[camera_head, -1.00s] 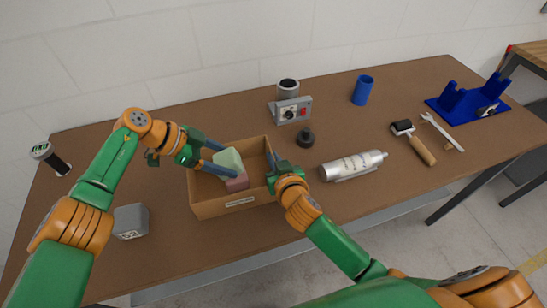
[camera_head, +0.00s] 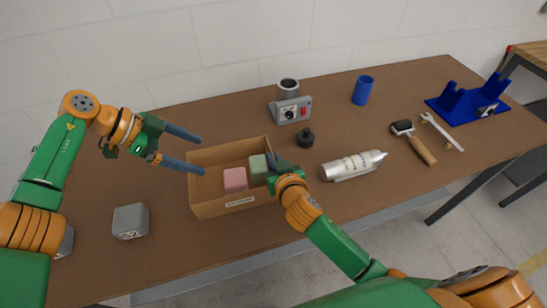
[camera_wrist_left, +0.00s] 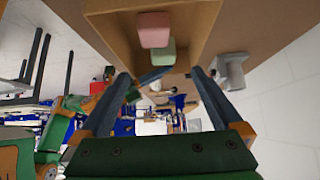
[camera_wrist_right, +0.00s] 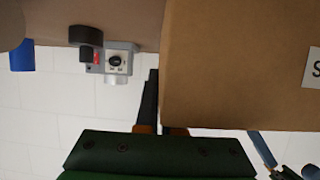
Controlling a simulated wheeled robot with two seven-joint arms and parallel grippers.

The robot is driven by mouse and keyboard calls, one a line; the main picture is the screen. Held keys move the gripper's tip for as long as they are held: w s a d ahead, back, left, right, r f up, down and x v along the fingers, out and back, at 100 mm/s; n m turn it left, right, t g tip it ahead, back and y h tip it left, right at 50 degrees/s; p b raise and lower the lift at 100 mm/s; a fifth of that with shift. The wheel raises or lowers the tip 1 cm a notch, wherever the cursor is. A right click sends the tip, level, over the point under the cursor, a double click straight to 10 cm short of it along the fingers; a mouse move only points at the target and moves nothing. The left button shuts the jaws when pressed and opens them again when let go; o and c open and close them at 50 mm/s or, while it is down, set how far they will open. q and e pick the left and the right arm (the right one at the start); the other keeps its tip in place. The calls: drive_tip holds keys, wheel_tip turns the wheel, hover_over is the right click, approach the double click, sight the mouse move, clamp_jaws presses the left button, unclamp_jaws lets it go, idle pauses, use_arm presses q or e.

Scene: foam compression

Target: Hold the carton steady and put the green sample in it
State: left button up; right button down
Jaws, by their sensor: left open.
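The open brown carton (camera_head: 213,208) stands on the table. The green sample (camera_head: 258,169) is inside it at the right end, beside a pink block (camera_head: 235,179). The left wrist view also shows the green sample (camera_wrist_left: 163,52) and pink block (camera_wrist_left: 153,30) in the carton. My left gripper (camera_head: 201,156) is open and empty, above and left of the carton's left edge. My right gripper (camera_head: 271,163) is at the carton's right wall, shut on it; in the right wrist view the carton wall (camera_wrist_right: 235,70) hides one finger.
A grey cube (camera_head: 130,221) sits left of the carton. A blue cup (camera_head: 362,90), roller (camera_head: 413,142), wrench (camera_head: 441,131) and blue stand (camera_head: 468,103) are farther right.

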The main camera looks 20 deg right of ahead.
use_arm(q)
drive_tip(key=shift+v, duration=1.2)
use_arm(e)
drive_tip(key=c, duration=1)
unclamp_jaws()
drive_tip(key=shift+o, duration=0.2)
